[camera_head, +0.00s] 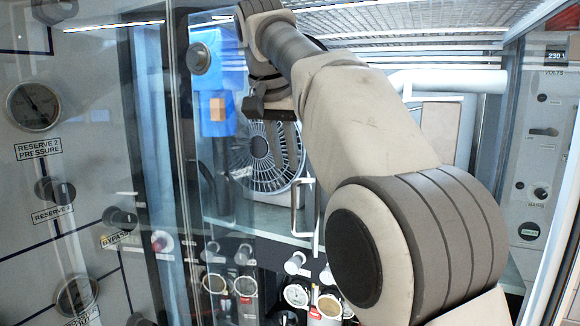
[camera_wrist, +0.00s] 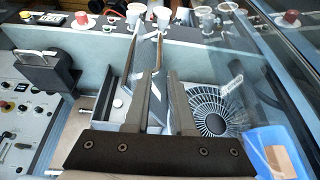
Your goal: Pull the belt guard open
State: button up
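A round dark radial grille in a pale rim (camera_head: 265,155) shows below my gripper in the head view; it also shows right of the fingers in the wrist view (camera_wrist: 212,113). I cannot tell for sure whether it is the belt guard. A pale upright bar handle (camera_head: 316,222) stands to its lower right. In the wrist view, a thin upright bar (camera_wrist: 158,52) shows beyond the gap between the fingers; contact is not visible. My gripper (camera_wrist: 160,78) is open, with a clear gap between its fingers. In the head view my gripper (camera_head: 272,112) points downward, and my arm hides the area to its right.
A blue container (camera_head: 218,85) with a brown patch is left of my gripper. Clear panes cross the left side. Gauges and knobs (camera_head: 215,283) line the lower front. A gauge panel (camera_head: 35,105) stands left, a control panel (camera_head: 535,150) right. A slatted shelf is above.

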jog(key=shift+w+f, duration=0.1)
jog(key=shift+f, duration=0.15)
jog(key=shift+c, duration=1.2)
jog(key=t+b, duration=0.1)
jog(key=f+m+t+y+b, duration=0.1)
jog(key=b, duration=0.1)
jog(key=shift+w+d+f+m+t+y, duration=0.25)
jog(key=shift+w+m+t+y, duration=0.05)
jog(key=shift+t, duration=0.1)
grip_shut()
jog(key=s+d+f+m+t+y+b, duration=0.4)
jog(key=s+d+f+m+t+b, duration=0.25)
jog(key=s+m+t+b, duration=0.3)
jog(key=r+p+x, duration=0.1)
jog(key=p+x, duration=0.1)
jog(key=x, duration=0.7)
jog(key=shift+w+a+f+t, duration=0.35)
jog(key=shift+a+f+t, duration=0.05)
jog(key=shift+a+t, duration=0.1)
